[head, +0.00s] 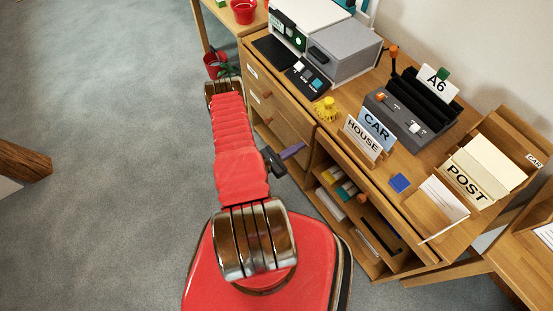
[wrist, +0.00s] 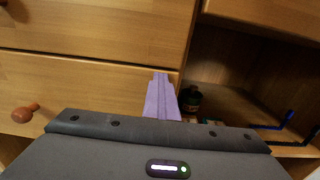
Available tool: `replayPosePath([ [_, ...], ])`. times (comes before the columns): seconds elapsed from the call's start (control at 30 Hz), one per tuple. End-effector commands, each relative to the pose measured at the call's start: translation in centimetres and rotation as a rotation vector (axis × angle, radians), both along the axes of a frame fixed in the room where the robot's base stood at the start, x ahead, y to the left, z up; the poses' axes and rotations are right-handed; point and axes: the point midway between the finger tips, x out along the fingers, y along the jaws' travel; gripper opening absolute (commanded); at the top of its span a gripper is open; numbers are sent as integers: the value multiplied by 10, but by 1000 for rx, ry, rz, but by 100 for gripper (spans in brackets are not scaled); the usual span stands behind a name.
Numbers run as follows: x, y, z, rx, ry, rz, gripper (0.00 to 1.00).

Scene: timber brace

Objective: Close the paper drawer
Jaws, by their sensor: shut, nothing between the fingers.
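My gripper (head: 292,151) has purple fingers pressed together and empty, in front of the wooden desk between its left drawers and the open compartment. In the wrist view the fingers (wrist: 161,95) overlap the right end of a lower drawer front (wrist: 90,88); I cannot tell whether they touch it. That front has an orange-brown knob (wrist: 22,114). Drawer fronts with knobs also show in the head view (head: 285,112), partly hidden by my arm. Another front (head: 335,150) with a knob lies right, above the compartment. None is readably marked as the paper drawer, and how far each stands out is unclear.
The open compartment (wrist: 235,75) right of the fingers holds a dark bottle (wrist: 190,100). Rolls (head: 340,185) lie on its shelf in the head view. HOUSE (head: 362,138) and CAR (head: 377,130) cards stand on the desktop.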

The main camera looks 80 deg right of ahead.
Motion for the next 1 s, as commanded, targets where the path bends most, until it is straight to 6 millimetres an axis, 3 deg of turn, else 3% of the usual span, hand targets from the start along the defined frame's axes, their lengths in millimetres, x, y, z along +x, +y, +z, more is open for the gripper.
replayPosePath([
  [1.0, 71, 89, -1, 4, 12, 12, 0],
])
